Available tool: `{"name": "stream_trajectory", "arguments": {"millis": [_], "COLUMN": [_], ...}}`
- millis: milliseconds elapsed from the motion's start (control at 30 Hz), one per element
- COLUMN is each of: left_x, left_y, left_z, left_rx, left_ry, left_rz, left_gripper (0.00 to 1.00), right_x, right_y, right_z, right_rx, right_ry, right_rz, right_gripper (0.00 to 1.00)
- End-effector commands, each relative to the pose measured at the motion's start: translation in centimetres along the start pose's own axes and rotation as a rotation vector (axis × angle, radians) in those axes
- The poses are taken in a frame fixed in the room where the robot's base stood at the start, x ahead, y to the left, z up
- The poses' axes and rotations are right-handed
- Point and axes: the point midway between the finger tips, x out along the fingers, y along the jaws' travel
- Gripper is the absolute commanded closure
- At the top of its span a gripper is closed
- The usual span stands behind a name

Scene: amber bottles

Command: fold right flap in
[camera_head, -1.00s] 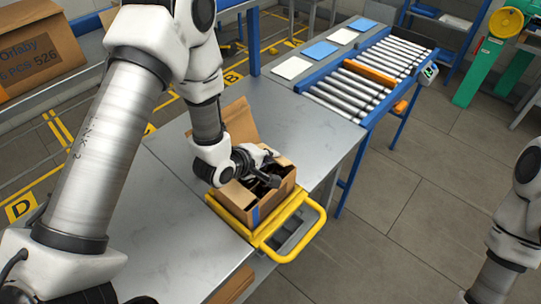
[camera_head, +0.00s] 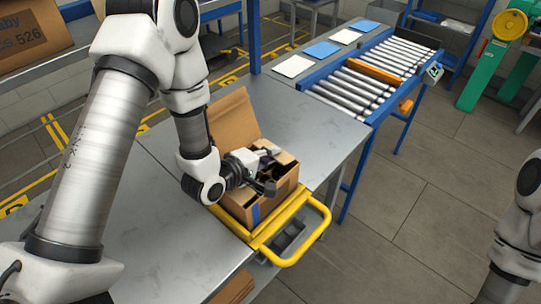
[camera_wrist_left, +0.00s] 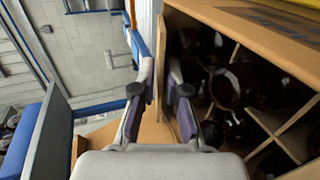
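An open cardboard box (camera_head: 278,202) with blue tape on its side sits in a yellow-handled frame on the metal table. A large flap (camera_head: 232,118) stands up at its back left. My left gripper (camera_head: 267,170) is over the box's open top, fingers apart. In the left wrist view, the left gripper (camera_wrist_left: 160,91) has a gap between its fingers, beside the box edge, with a strip of cardboard behind and below the gap. I cannot tell whether it touches a flap. Dark amber bottles (camera_wrist_left: 238,84) stand among dividers inside. My right gripper is out of view; only its arm shows.
The yellow handle (camera_head: 322,222) juts out right of the box. A roller conveyor (camera_head: 365,75) stands beyond the table. A printed carton (camera_head: 35,32) is at upper left. The metal table (camera_head: 310,125) behind the box is clear.

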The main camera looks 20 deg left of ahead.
Motion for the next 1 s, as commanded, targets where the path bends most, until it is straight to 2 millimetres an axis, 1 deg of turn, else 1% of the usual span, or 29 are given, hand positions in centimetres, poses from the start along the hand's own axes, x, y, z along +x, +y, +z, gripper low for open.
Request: {"name": "stream_trajectory", "arguments": {"millis": [267, 367, 467, 700, 800, 900, 1000], "left_x": [0.0, -0.1, -0.5, -2.4, -3.0, -3.3, -3.4], "left_y": [0.1, 0.4, 1.7, 7.0, 8.5, 9.3, 9.4], "left_z": [0.0, 0.0, 0.0, -0.1, -0.1, -0.1, -0.1], "left_rx": [0.000, 0.000, 0.000, 0.001, 0.000, 0.000, -0.001], "left_ry": [-0.001, 0.000, 0.000, 0.000, 0.000, 0.000, -0.001], "left_rz": [0.002, 0.003, 0.005, 0.008, 0.005, 0.002, 0.000], "left_gripper": [0.70, 0.70, 0.70, 0.70, 0.70, 0.70, 0.70], "right_x": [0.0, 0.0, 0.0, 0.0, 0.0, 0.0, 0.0], "right_y": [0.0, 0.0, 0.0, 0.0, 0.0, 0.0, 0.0], "right_z": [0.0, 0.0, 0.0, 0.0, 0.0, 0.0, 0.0], "right_rx": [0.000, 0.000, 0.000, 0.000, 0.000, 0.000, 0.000], "right_ry": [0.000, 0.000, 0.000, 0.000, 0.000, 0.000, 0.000], "right_rz": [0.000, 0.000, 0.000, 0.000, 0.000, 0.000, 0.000], "right_gripper": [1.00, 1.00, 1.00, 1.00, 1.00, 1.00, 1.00]}}
